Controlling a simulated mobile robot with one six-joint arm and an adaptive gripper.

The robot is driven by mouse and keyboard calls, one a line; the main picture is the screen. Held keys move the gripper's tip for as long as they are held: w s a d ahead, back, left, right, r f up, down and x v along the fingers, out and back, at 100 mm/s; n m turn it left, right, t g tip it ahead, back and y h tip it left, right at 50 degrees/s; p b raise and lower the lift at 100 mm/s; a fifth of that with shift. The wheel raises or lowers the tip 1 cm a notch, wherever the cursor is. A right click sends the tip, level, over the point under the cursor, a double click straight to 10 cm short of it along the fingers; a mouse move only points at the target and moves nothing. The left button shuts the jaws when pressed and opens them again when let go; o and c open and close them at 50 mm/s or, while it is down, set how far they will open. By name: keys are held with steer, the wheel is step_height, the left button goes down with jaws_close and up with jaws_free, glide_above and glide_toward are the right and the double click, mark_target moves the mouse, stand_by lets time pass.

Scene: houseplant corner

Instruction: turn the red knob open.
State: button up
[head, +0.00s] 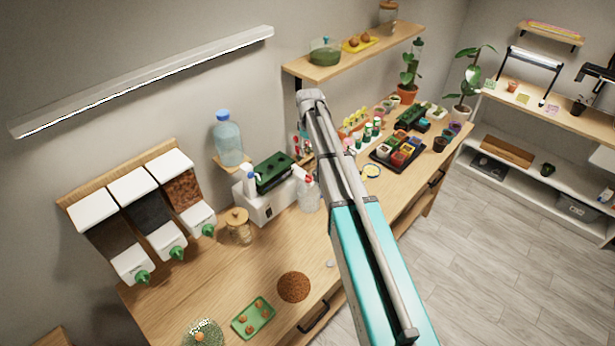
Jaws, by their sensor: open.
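I cannot make out a red knob for certain. Small red parts (296,146) show near the wall just left of my arm, too small and partly covered to tell what they are. The seed dispensers on the left have green knobs: a left one (142,277), a middle one (176,253) and a right one (208,230). My arm rises from the lower right across the bench, and its far end hides part of the wall area behind it. My gripper is not visible.
A wooden bench (255,265) carries a green tray (253,317), a brown round mat (293,287), a corked jar (238,226) and a white box (268,205). A water bottle (228,138) stands behind. Potted plants crowd the right end. The floor (450,260) is clear.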

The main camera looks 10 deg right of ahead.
mark_target(309, 176)
steer(key=shift+f+b, duration=6.75)
steer(key=shift+f, duration=0.1)
steer(key=shift+c, duration=0.2)
steer(key=c, duration=1.1)
steer(key=shift+a, duration=0.15)
